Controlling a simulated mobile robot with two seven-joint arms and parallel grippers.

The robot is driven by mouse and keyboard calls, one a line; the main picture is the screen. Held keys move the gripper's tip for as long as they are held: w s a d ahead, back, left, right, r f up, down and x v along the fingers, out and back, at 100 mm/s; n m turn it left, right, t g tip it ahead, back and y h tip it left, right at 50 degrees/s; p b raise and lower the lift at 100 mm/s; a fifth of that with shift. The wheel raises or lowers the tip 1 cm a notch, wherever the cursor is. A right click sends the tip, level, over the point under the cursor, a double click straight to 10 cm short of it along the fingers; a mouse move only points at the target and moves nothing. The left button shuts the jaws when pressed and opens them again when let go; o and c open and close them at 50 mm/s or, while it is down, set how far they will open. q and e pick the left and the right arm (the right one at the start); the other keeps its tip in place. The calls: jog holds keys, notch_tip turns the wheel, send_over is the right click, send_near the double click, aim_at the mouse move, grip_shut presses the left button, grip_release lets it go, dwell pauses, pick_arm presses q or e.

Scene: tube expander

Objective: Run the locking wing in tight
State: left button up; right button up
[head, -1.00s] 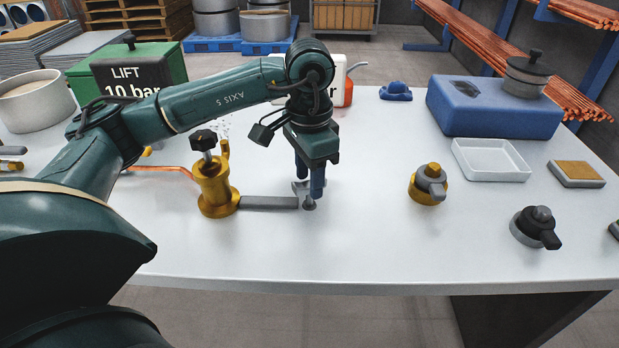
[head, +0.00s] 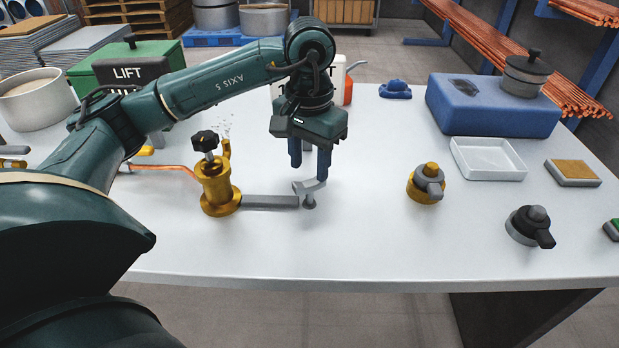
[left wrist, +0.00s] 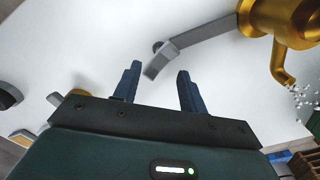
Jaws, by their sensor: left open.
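A brass fitting (head: 214,188) with a black knob (head: 205,142) stands on the table, and small drops show above its spout. A grey bar (head: 268,202) runs right from it to a small grey wing-like piece (head: 311,187), which I take for the locking wing, with a round foot below. My left gripper (head: 308,172) is open above this piece, its blue fingers pointing down. In the left wrist view the wing (left wrist: 160,62) shows between and beyond the fingertips (left wrist: 158,72); contact cannot be told. My right gripper is out of view.
A brass-and-grey knob (head: 427,184) and a black knob (head: 530,226) stand to the right. Behind them are a white tray (head: 459,157) and a blue case (head: 488,118). A copper tube (head: 165,167) lies left of the brass fitting. The front middle of the table is clear.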

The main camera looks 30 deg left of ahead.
aim_at(309, 180)
pick_arm(q)
jog(key=shift+f, duration=0.15)
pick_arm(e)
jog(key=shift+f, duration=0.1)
pick_arm(q)
jog(key=shift+f+b, duration=1.65)
jog(key=shift+b, duration=0.15)
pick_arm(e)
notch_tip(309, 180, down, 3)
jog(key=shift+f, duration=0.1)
pick_arm(q)
jog(key=shift+c, duration=0.5)
grip_shut()
jog(key=shift+m, duration=0.3)
jog(key=m, duration=0.5)
jog(key=shift+o, duration=0.5)
grip_release()
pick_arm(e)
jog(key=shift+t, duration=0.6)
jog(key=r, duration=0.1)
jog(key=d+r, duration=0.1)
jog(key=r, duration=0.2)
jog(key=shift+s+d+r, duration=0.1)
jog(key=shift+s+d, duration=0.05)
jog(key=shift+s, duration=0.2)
pick_arm(q)
jog(key=shift+r, duration=0.1)
